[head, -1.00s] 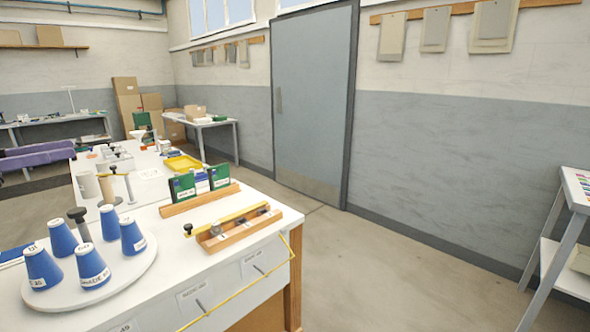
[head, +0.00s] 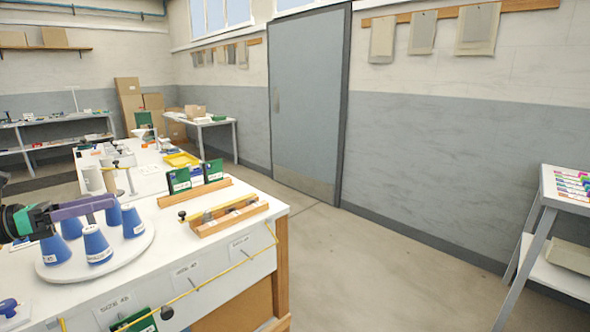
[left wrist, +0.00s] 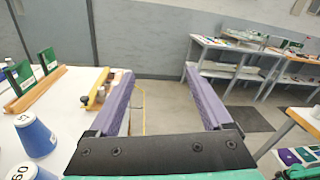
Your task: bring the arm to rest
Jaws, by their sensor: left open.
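My left gripper (head: 112,201) comes in from the left edge in the head view, its purple fingers pointing right. In the picture it lies across the blue cones on the round white turntable (head: 136,246) and partly covers them; I cannot tell whether it touches any. In the left wrist view the two purple fingers (left wrist: 158,76) stand wide apart with nothing between them. Blue cones (left wrist: 36,134) show left of the fingers there. My right gripper is not in view.
On the white bench stand a wooden fixture (head: 228,218), green boxes (head: 179,180) and a yellow tray (head: 182,159). A yellow cord (head: 212,281) hangs along the bench front. A grey-legged stand (head: 540,215) is at the right. The floor (head: 380,270) between is clear.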

